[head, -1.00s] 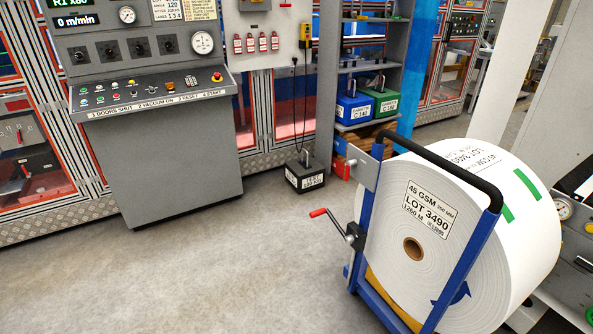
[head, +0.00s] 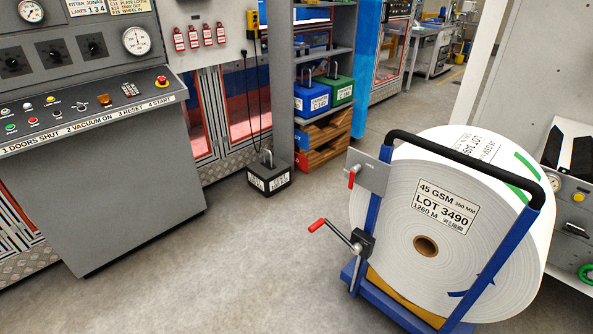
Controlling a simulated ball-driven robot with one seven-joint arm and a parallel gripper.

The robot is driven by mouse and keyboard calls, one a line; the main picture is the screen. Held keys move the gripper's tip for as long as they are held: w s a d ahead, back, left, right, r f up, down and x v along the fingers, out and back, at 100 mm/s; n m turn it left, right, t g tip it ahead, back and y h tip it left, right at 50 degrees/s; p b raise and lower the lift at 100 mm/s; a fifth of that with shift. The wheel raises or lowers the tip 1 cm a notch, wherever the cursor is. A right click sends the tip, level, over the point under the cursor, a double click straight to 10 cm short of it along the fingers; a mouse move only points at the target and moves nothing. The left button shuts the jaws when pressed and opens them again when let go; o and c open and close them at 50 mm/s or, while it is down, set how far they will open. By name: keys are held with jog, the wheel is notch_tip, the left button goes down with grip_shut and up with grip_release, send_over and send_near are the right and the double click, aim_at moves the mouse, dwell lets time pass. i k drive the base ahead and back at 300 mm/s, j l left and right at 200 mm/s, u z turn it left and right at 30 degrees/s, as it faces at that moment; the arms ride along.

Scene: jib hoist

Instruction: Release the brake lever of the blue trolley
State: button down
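The blue trolley (head: 486,254) stands at the right in the head view, carrying a large white roll (head: 392,232) labelled LOT 3490. A grey plate (head: 374,171) on its left upright bears a small lever with a red grip (head: 352,178), which hangs down. Lower on the same upright, a black block (head: 364,242) carries a crank with a red handle (head: 318,225) pointing up and left. No label shows which of the two is the brake lever. A black padded bar (head: 465,158) runs across the top. My gripper is not in view.
A grey control console (head: 115,195) stands at the left. A black block weight with a ring (head: 268,180) sits on the floor near the back wall. Blue and green boxes (head: 312,98) stand on a shelf behind. The floor (head: 235,270) between console and trolley is clear.

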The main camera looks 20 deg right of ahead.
aim_at(357, 167)
jog(key=i+j+u, duration=0.1)
jog(key=i, duration=0.85)
jog(key=i+j+u, duration=0.1)
jog(key=i+j, duration=0.15)
jog(key=i, duration=0.75)
